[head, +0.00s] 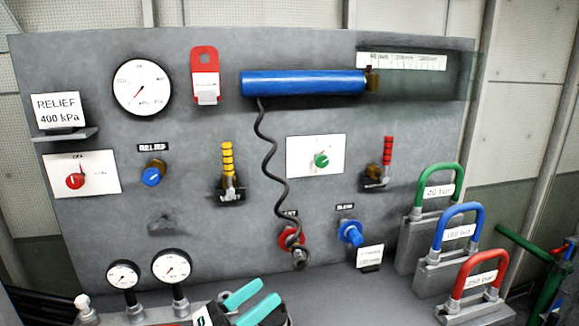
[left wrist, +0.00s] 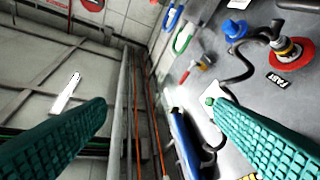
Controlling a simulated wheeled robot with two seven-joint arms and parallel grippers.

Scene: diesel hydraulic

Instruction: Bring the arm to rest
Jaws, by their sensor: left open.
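My left gripper (head: 267,292) shows at the bottom of the head view, in front of the lower part of the grey panel (head: 110,210). Its two teal fingers are apart with nothing between them. In the left wrist view the ribbed teal fingers of my left gripper (left wrist: 158,105) are spread wide and hold nothing. They appear clear of the panel fittings, though the distance is hard to judge. My right gripper is in neither view.
A blue cylinder (head: 303,83) with a coiled black hose (head: 267,150) is on the panel. Gauges (head: 172,266), knobs and levers surround it. Green, blue and red padlocks (head: 478,282) stand at the right. The wrist view also shows the blue cylinder (left wrist: 184,142).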

